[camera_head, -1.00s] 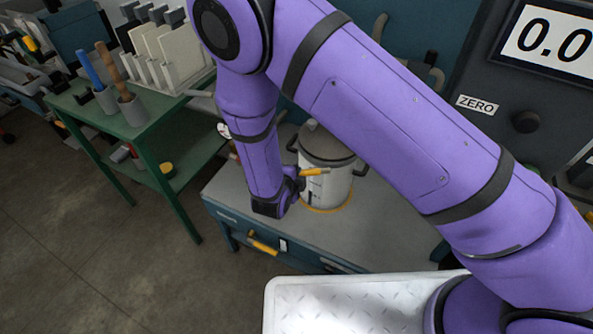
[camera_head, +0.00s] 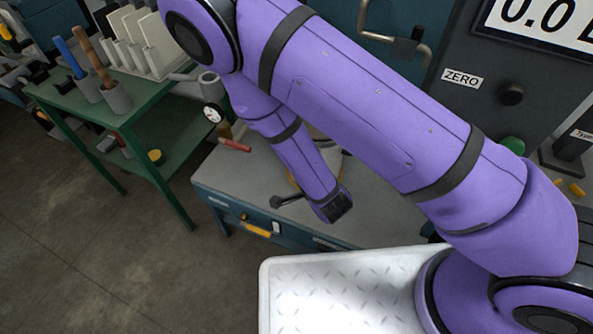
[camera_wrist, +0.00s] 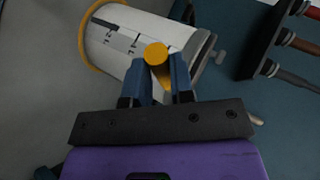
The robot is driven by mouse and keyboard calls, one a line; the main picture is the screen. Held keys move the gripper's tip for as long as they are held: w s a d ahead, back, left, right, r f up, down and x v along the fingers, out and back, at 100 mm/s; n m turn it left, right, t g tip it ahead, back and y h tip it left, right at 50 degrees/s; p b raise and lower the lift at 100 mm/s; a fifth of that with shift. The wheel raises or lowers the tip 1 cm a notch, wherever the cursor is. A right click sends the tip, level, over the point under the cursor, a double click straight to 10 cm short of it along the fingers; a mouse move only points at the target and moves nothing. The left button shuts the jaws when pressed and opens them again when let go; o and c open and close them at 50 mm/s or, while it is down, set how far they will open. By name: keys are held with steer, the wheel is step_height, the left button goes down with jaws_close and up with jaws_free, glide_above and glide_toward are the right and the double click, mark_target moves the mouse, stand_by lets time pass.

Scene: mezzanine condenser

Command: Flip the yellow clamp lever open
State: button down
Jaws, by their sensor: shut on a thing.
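In the wrist view, the yellow clamp lever (camera_wrist: 156,54) shows its round end between the two fingers of my gripper (camera_wrist: 158,78). The fingers are shut on it. Behind it is a white pot (camera_wrist: 115,40) with black scale marks. In the head view my arm covers most of the pot, and a little of its dark top (camera_head: 322,143) shows beside the forearm. The lever and fingertips cannot be made out there.
The pot stands on a grey bench (camera_head: 225,170) with blue drawers, inside a yellow ring (camera_wrist: 95,62). A red-handled tool (camera_head: 235,145) lies at the bench's back left. A green rack table (camera_head: 130,110) stands left. A dark rack with coloured handles (camera_wrist: 285,35) is near the gripper.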

steer(key=shift+d, duration=0.15)
stand_by(0.3)
steer(key=c, duration=1)
jaws_free()
steer(key=shift+o, duration=0.2)
